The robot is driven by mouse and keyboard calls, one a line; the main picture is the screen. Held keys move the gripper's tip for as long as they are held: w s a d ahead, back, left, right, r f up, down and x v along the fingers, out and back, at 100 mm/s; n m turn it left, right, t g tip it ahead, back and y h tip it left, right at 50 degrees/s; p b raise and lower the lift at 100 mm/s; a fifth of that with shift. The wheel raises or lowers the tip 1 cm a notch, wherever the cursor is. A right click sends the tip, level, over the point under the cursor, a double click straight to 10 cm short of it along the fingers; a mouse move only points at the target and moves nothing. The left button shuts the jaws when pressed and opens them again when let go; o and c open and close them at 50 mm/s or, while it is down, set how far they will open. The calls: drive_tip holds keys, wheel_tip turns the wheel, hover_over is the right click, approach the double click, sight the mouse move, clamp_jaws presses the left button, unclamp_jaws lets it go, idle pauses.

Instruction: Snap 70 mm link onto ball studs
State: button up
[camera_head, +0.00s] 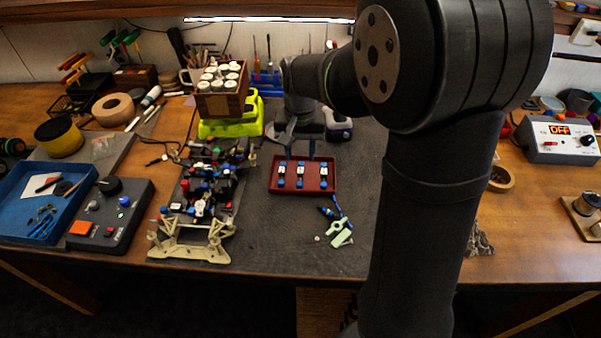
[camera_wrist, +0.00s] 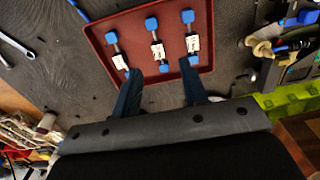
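Three short links with blue end cups and white labels lie side by side in a red tray (camera_head: 319,188): a left link (camera_wrist: 117,49), a middle link (camera_wrist: 157,42) and a right link (camera_wrist: 191,32) in the wrist view. I cannot read the labels, so I cannot tell which is 70 mm. My gripper (camera_wrist: 160,68) is open and empty, its fingers apart at the tray's near edge in that view. In the head view, my gripper (camera_head: 301,149) is at the tray's back edge. The car chassis (camera_head: 208,190) stands left of the tray; its ball studs are too small to pick out.
A pale green tool (camera_head: 339,234) and a blue-handled driver lie in front of the tray. A lime-green stand (camera_head: 232,122) with a wooden box of white-capped jars is behind the chassis. A control box (camera_head: 110,210) and blue bin (camera_head: 38,185) are left. Mat between tray and chassis is clear.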

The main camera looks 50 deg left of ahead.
sight(300, 170)
drive_tip(key=shift+d+f, duration=0.2)
drive_tip(key=shift+f, duration=2.5)
clamp_jaws()
